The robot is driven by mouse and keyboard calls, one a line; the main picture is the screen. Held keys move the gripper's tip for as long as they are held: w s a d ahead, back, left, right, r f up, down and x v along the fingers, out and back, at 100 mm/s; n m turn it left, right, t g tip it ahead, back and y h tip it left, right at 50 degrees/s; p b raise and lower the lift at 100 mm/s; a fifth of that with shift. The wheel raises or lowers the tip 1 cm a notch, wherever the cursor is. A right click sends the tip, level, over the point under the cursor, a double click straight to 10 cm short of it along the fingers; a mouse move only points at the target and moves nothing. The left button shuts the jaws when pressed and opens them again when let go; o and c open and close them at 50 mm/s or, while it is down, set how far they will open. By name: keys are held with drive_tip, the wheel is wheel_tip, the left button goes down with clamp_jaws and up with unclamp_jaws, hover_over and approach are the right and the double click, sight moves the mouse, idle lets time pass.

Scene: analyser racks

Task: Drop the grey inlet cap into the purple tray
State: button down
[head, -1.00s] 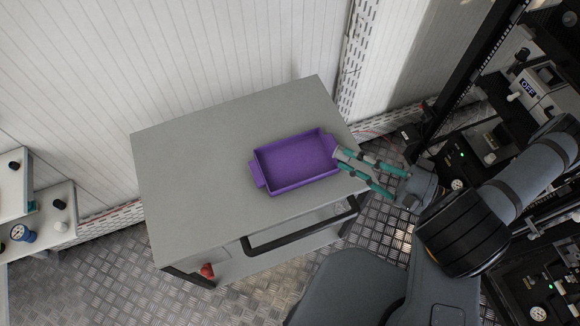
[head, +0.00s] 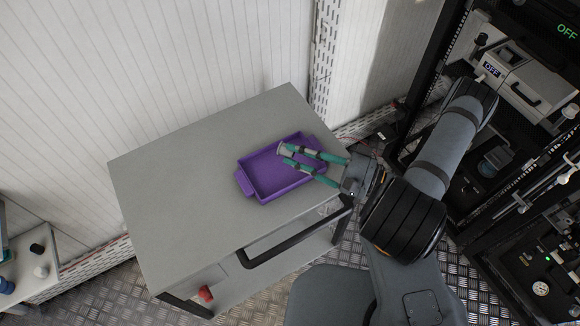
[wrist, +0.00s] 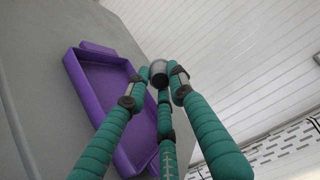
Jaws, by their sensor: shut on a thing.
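The purple tray (head: 248,178) lies on the grey cart top, with a handle tab at each end. In the wrist view the tray (wrist: 120,155) is below and to the left of the fingertips. My gripper (head: 285,154) has green fingers and reaches in from the right over the tray. In the wrist view my gripper (wrist: 161,75) is shut on the grey inlet cap (wrist: 158,66), a small grey round piece at the fingertips. The cap is partly hidden by the fingers. The visible part of the tray floor looks empty.
The cart top (head: 180,180) is clear to the left of the tray. A black cart handle (head: 290,236) runs along its front edge. A white ribbed wall (head: 150,70) stands behind. Equipment racks (head: 520,160) fill the right side.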

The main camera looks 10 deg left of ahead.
drive_tip(key=shift+a+f+b, duration=0.1)
drive_tip(key=shift+f+b, duration=0.2)
drive_tip(key=shift+f, duration=0.35)
drive_tip(key=c, duration=1.4)
unclamp_jaws()
drive_tip(key=shift+c, duration=0.2)
drive_tip(key=v, duration=1.2)
drive_tip(key=shift+s+r, duration=0.1)
drive_tip(key=x, duration=1.2)
wheel_tip(320, 180, up, 5)
drive_tip(key=p, duration=0.5)
drive_tip(key=shift+r, duration=0.2)
